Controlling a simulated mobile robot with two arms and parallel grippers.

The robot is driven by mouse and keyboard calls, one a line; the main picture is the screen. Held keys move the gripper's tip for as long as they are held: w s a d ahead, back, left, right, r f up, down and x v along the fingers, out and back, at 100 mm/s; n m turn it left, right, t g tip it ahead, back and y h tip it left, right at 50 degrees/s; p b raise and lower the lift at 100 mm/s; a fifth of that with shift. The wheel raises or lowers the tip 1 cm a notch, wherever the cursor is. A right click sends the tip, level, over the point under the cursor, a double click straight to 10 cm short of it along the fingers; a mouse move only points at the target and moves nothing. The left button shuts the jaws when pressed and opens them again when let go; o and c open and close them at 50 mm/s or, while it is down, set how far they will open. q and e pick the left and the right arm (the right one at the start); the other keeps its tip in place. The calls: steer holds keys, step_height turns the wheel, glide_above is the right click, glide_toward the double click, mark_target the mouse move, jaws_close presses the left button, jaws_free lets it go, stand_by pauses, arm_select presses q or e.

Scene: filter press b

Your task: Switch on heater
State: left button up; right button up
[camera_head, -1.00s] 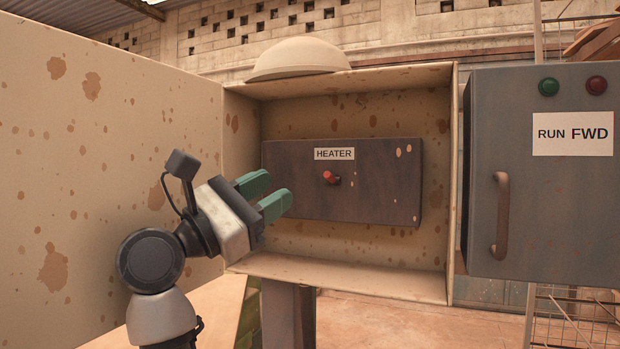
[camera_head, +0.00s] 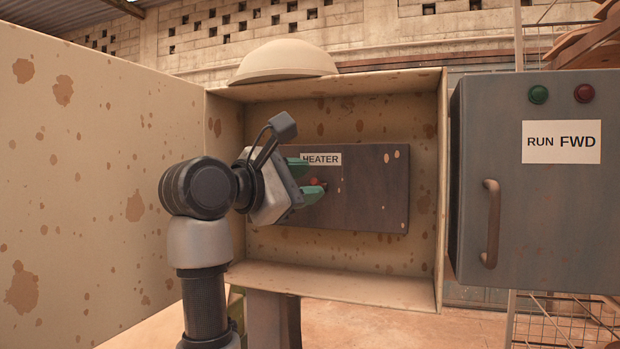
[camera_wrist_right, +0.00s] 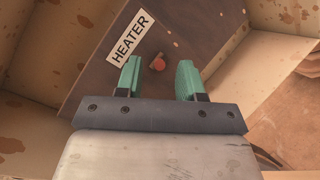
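The heater switch is a small red knob (camera_head: 316,182) on a dark brown panel (camera_head: 365,190) under a white HEATER label (camera_head: 321,159). The panel sits inside an open, rust-spotted beige box. My right gripper (camera_head: 308,180) reaches into the box from the left, its green fingers open near the knob. In the right wrist view, the red knob (camera_wrist_right: 158,63) shows just beyond and between the open fingers (camera_wrist_right: 160,80), nearer the left one. I see no clear contact. The label (camera_wrist_right: 130,37) lies to the knob's left there. My left gripper is not in view.
The box's open door (camera_head: 90,190) fills the left side. The box's rim and walls (camera_head: 340,285) surround the panel. A grey RUN FWD cabinet (camera_head: 545,220) with a handle (camera_head: 491,225) stands to the right. A beige dome (camera_head: 283,62) sits on top of the box.

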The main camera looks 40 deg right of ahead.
steer(key=shift+d, duration=0.9)
steer(key=shift+c, duration=0.5)
jaws_close()
steer(key=shift+r+y+p, duration=0.45)
steer(key=shift+y+p, duration=0.15)
steer(key=shift+p, duration=0.4)
steer(key=shift+n+y, duration=0.3)
steer(key=shift+n, duration=0.1)
steer(key=shift+f, duration=0.1)
steer(key=shift+o, duration=0.5)
jaws_free()
